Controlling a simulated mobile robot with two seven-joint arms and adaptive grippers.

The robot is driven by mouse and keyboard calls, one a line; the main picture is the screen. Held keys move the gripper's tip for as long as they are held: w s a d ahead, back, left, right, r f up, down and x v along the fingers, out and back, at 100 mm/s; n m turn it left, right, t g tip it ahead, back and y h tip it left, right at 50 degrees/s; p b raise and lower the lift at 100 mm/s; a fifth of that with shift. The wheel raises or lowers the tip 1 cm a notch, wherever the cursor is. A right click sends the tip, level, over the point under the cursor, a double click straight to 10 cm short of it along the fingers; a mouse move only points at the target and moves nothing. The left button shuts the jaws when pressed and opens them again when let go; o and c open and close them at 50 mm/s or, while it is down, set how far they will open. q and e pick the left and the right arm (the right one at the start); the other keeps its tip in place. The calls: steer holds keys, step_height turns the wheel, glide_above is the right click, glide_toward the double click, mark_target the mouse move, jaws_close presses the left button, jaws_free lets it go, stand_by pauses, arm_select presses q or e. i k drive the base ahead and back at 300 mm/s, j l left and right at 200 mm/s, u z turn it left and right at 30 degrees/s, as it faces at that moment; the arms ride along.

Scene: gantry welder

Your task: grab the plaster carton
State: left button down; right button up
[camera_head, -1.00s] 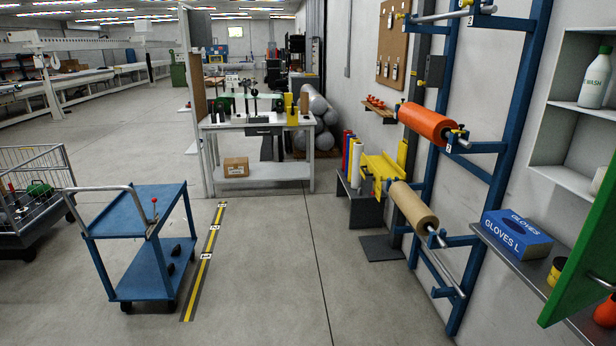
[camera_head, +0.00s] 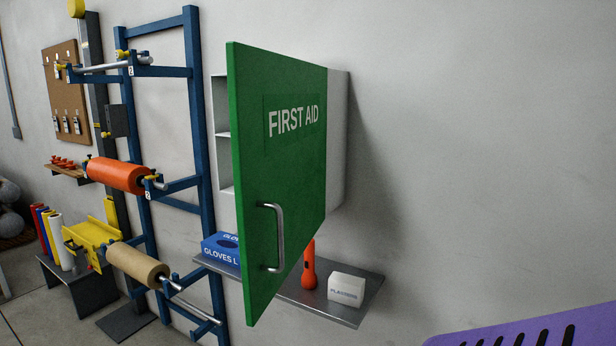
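The plaster carton (camera_head: 346,291) is a small white box with dark lettering on its front. It stands upright near the right end of a grey metal wall shelf (camera_head: 330,311), below the first aid cabinet. Nothing covers its front. Neither of my grippers is in view.
The green first aid door (camera_head: 285,170) stands open, jutting out left of the carton. An orange torch (camera_head: 309,266) stands just left of the carton, and a blue gloves box (camera_head: 218,246) sits partly behind the door. A purple slotted object (camera_head: 530,328) fills the bottom right corner.

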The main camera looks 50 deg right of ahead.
mark_target(348, 290)
steer(key=z, duration=1.6)
steer(key=i+l, duration=0.1)
steer(key=l, duration=0.3)
steer(key=i+l, duration=0.1)
steer(key=l, duration=0.35)
steer(key=i+l+z, duration=0.1)
steer(key=l, duration=0.3)
